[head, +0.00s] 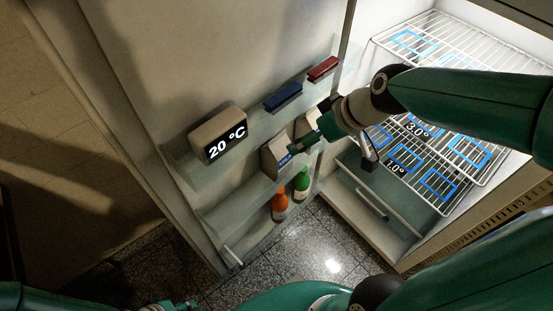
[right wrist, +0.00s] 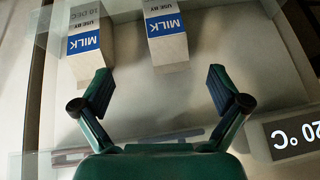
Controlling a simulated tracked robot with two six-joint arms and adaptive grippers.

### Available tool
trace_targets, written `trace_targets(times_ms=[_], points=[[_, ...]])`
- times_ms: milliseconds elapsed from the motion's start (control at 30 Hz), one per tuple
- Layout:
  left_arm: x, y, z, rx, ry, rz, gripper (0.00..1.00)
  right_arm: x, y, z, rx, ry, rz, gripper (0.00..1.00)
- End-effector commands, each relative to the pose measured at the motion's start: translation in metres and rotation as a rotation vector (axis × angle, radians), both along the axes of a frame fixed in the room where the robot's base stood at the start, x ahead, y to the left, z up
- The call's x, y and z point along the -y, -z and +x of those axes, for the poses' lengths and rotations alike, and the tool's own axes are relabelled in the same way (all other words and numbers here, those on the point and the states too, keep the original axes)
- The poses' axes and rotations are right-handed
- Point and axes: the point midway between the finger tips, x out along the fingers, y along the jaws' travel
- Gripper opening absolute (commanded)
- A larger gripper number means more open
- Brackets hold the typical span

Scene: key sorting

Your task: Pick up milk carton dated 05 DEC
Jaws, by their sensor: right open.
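Two milk cartons with blue MILK bands stand on the fridge door shelf. The nearer carton (head: 275,157) shows in the head view; the other (head: 313,117) is partly hidden by my right arm. In the right wrist view, one carton (right wrist: 86,45) at the left reads USE BY and what looks like 10 DEC. The other carton (right wrist: 168,45) reads USE BY, its date cut off by the top edge. My right gripper (right wrist: 160,85) is open and empty, with this second carton ahead between its fingers, apart from them. My left gripper (head: 190,303) is at the bottom edge, its fingers unclear.
A 20 °C display box (head: 217,138) stands on the upper door shelf, with a blue item (head: 283,97) and a red item (head: 323,69). Orange (head: 279,206) and green (head: 301,184) bottles stand lower. Fridge wire racks (head: 440,180) with blue-outlined spots are at the right.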

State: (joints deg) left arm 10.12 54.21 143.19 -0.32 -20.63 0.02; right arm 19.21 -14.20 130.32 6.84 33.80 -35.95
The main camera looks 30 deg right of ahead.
Motion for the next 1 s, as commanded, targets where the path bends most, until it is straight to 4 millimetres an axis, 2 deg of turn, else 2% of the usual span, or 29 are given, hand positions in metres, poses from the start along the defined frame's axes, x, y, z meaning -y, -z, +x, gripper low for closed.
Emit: trace_targets(times_ms=[33, 100, 300, 600, 900, 1000], points=[[0.000, 0.004, 0.000, 0.000, 0.000, 0.000, 0.40, -0.003, 0.013, 0.005, -0.007, -0.001, 0.003, 0.98], [0.000, 0.007, 0.000, 0.000, 0.000, 0.000, 0.40, -0.006, 0.027, 0.012, -0.007, 0.001, 0.002, 0.98], [0.000, 0.013, 0.000, 0.000, 0.000, 0.000, 0.40, -0.012, 0.058, 0.031, -0.005, 0.005, 0.002, 0.98], [0.000, 0.016, 0.000, 0.000, 0.000, 0.000, 0.40, -0.017, 0.075, 0.041, -0.002, 0.006, 0.001, 0.98], [0.000, 0.022, 0.000, 0.000, 0.000, 0.000, 0.40, -0.030, 0.110, 0.057, -0.004, 0.006, 0.002, 0.98], [0.000, 0.023, 0.000, 0.000, 0.000, 0.000, 0.40, -0.031, 0.114, 0.060, -0.001, 0.007, 0.001, 0.98]])
